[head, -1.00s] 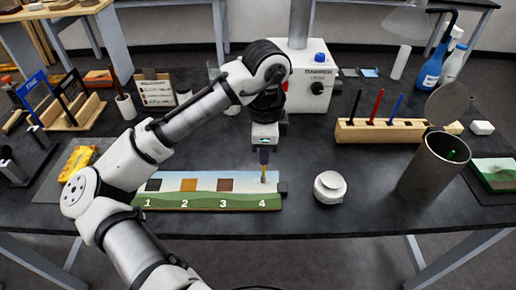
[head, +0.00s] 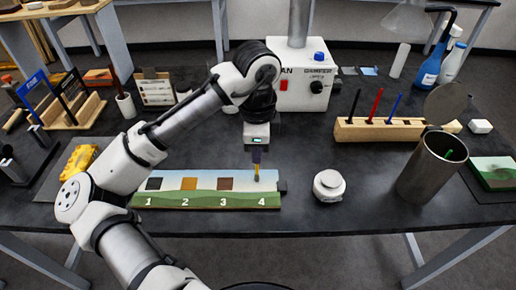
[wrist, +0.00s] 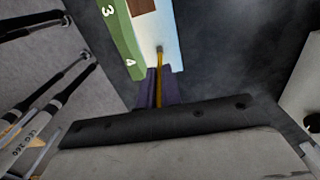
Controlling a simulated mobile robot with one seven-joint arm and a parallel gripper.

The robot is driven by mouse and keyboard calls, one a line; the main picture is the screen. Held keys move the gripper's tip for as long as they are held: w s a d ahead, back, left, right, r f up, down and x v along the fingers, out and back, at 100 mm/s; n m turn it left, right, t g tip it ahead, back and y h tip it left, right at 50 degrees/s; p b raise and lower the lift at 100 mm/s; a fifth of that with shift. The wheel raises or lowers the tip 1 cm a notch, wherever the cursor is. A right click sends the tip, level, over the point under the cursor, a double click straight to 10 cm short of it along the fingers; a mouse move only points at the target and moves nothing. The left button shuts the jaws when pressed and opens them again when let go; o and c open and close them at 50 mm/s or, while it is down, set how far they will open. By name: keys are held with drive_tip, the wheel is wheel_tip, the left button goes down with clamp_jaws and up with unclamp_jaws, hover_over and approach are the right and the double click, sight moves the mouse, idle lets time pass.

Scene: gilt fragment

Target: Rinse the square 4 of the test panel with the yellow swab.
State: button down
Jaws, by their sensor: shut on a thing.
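The test panel (head: 205,200), a painted strip numbered 1 to 4, lies flat near the table's front edge. Squares 1, 2 and 3 show as dark, orange and brown patches. Above the number 4 the surface is pale, with no dark patch in the head view. My gripper (head: 257,152) is over that end, shut on the yellow swab (head: 257,170), which points down. In the wrist view, the swab (wrist: 159,85) runs from between the purple fingers (wrist: 159,92) to a small grey spot on the panel (wrist: 135,45) above 4. Its tip appears to touch there.
A lidded white jar (head: 329,186) stands right of the panel. Farther right is an open metal bin (head: 428,175) with something green inside. A wooden rack (head: 380,132) holds black, red and blue sticks. A white damper box (head: 303,85) stands behind. Bare table lies between panel and jar.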

drive_tip(key=shift+a+p, duration=0.1)
drive_tip(key=shift+p, duration=1.35)
idle(2.1)
drive_tip(key=shift+r, duration=0.15)
wheel_tip(320, 180, up, 4)
drive_tip(key=p, duration=0.4)
